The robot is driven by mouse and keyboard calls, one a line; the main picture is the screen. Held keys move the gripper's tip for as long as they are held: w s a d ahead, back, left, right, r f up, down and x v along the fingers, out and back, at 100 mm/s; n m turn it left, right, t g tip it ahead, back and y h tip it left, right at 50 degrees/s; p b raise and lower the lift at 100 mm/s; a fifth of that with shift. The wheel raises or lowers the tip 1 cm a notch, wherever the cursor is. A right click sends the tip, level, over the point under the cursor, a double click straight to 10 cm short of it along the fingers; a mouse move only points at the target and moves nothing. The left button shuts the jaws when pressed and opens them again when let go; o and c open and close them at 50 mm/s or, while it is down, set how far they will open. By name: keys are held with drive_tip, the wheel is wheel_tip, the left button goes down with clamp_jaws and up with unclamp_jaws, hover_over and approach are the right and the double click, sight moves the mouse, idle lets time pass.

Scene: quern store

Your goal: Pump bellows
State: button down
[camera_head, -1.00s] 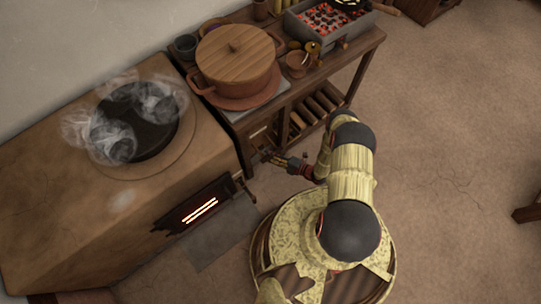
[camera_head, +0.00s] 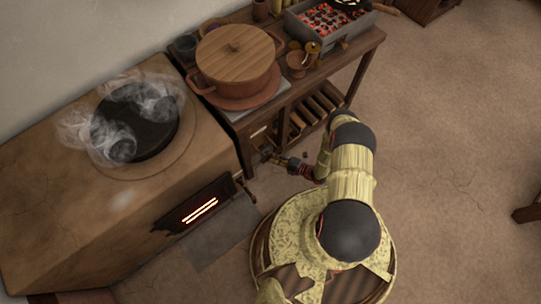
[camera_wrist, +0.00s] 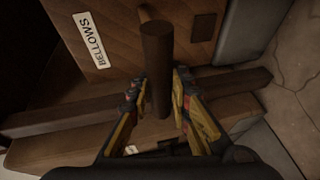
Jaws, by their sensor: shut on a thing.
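The bellows show in the wrist view as a brown wooden panel (camera_wrist: 125,25) with a white label (camera_wrist: 92,40) reading "BELLOWS". A dark brown round handle bar (camera_wrist: 157,60) stands out from it toward the camera. My gripper (camera_wrist: 160,88) has one finger on each side of this bar and is shut on it. In the head view my gripper (camera_head: 268,157) is low beside the right end of the clay stove (camera_head: 60,210), near the wooden table's leg. The handle is too small and shaded to make out there.
A steaming dark round plate (camera_head: 135,122) is on the stove, with a glowing firebox slot (camera_head: 200,210) in its front. The wooden table (camera_head: 330,65) bears a lidded pot (camera_head: 237,65) and a coal brazier (camera_head: 328,22).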

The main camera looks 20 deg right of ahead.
drive_tip(key=shift+w, duration=0.1)
drive_tip(key=w, duration=0.1)
drive_tip(key=w+a, duration=0.1)
drive_tip(key=w, duration=0.2)
drive_tip(key=shift+w+a, duration=0.1)
drive_tip(key=shift+a, duration=0.15)
drive_tip(key=c, duration=1.6)
unclamp_jaws()
drive_tip(key=v, duration=1.2)
